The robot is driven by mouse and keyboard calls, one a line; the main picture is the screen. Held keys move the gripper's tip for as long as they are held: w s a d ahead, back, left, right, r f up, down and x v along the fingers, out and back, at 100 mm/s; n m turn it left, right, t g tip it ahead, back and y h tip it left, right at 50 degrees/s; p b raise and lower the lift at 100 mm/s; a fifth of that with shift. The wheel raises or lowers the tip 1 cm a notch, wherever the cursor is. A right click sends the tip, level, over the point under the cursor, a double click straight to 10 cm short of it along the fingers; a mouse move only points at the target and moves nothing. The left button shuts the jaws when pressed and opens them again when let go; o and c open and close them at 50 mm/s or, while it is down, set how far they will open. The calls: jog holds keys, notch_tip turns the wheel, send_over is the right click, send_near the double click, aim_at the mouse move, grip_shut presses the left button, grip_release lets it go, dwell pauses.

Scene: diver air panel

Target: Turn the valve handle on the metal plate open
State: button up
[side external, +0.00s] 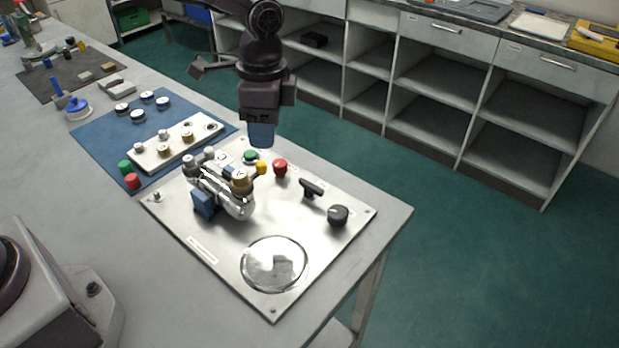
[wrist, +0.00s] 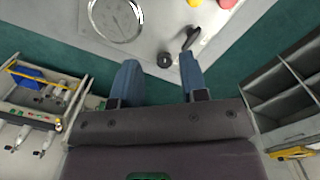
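The metal plate (side external: 217,243) lies on the grey bench. A black lever-shaped handle (side external: 312,187) stands on its right part, and it also shows in the wrist view (wrist: 190,38). Which part is the valve handle is not certain; a chrome valve body (side external: 237,205) with a blue block (side external: 203,204) sits on the plate's left part. My gripper (side external: 261,140) hangs above the plate's far edge, pointing down. In the wrist view its blue fingers (wrist: 158,66) are wide apart with nothing between them, and the black handle appears just beyond the right fingertip. My gripper looks clear of everything.
The plate also bears a black knob (side external: 337,215), a red button (side external: 280,168), a yellow knob (side external: 261,168), a green button (side external: 250,157) and a round gauge (side external: 273,263). A blue mat (side external: 100,142) with a white block (side external: 172,143) lies to the left. Shelves (side external: 430,90) stand behind.

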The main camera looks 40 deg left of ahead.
aim_at(310, 184)
jog(key=w+d+f+m, duration=0.2)
jog(key=w+f+m, duration=0.2)
jog(key=w+m, duration=0.35)
jog(key=f, duration=1.2)
jog(key=shift+w+d, duration=0.15)
jog(key=shift+w, duration=0.25)
grip_shut()
